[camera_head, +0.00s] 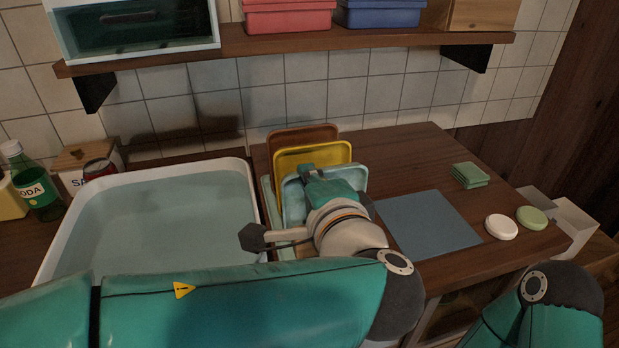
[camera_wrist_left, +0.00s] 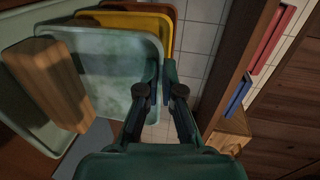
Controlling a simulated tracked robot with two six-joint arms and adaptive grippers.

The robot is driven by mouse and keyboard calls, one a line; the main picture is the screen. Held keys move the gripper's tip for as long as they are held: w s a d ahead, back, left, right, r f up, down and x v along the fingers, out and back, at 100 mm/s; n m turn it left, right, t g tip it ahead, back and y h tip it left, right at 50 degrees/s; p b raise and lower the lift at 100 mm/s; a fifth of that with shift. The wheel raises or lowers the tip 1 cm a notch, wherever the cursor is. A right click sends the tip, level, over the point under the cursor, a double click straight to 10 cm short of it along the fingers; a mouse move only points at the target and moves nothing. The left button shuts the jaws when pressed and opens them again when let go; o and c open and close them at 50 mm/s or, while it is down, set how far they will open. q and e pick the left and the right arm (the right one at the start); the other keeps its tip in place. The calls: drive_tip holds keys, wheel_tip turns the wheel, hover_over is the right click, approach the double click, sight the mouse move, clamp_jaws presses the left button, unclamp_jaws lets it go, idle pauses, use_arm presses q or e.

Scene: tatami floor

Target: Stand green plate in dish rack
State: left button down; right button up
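The pale green plate (camera_head: 293,200) stands nearly upright, in front of a yellow plate (camera_head: 313,153) and a brown plate (camera_head: 303,133). My left gripper (camera_head: 308,174) is at the green plate's upper edge. In the left wrist view its fingers (camera_wrist_left: 158,82) close at the edge of the green plate (camera_wrist_left: 105,75) and seem to pinch it. The dish rack is mostly hidden behind the plates and my arm; a pale green edge (camera_head: 267,205) left of the plate may be part of it. My right gripper is out of view; only part of my right arm shows.
A white-rimmed basin (camera_head: 150,215) lies left of the plates. A blue-grey mat (camera_head: 427,222), stacked green squares (camera_head: 469,175) and two round discs (camera_head: 501,226) lie on the right counter. A shelf (camera_head: 290,43) with boxes hangs above. A wooden block (camera_wrist_left: 48,82) shows in the wrist view.

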use_arm(q)
drive_tip(key=c, duration=1.2)
unclamp_jaws()
drive_tip(key=shift+c, duration=0.2)
drive_tip(key=shift+f, duration=0.1)
wheel_tip(320, 180, up, 10)
